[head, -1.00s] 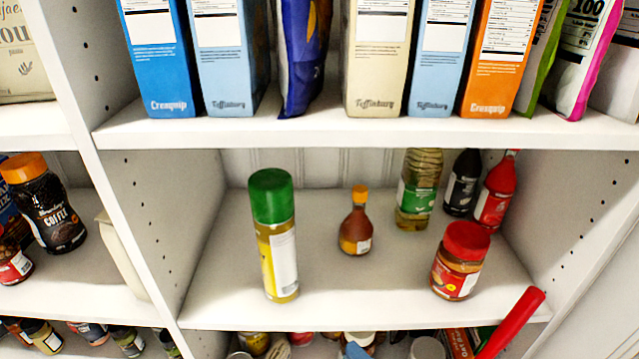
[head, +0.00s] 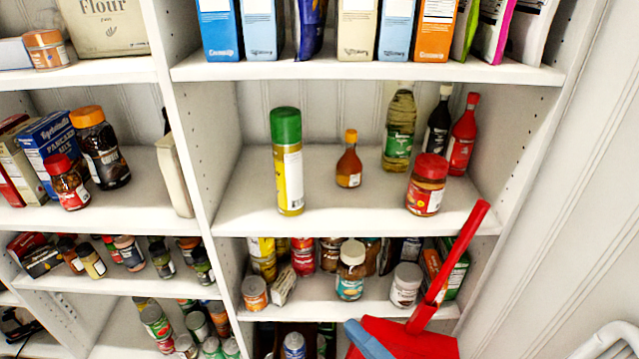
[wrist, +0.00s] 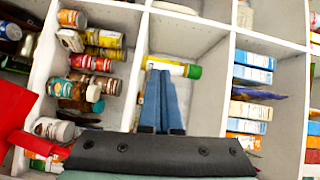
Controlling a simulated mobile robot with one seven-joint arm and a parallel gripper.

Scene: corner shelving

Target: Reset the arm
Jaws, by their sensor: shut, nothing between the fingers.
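My gripper (wrist: 161,76) shows in the wrist view as two blue fingers pressed together, with nothing between them. They point toward the shelving, and a yellow spray can (wrist: 176,68) with a green cap shows beyond their tips. The wrist picture is rolled sideways, so the can appears lying down. In the head view the can (head: 289,170) stands upright on the middle shelf. A blue part (head: 368,341) at the bottom edge of the head view may be my gripper, but most of it is cut off and I cannot be sure.
A red dustpan-like object (head: 402,338) with a raised handle stands before the lower right shelves; it also shows in the wrist view (wrist: 14,108). A brown bottle (head: 349,165) and red-lidded jar (head: 427,185) share the can's shelf. Boxes (head: 356,28) line the shelf above. Lower shelves are crowded.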

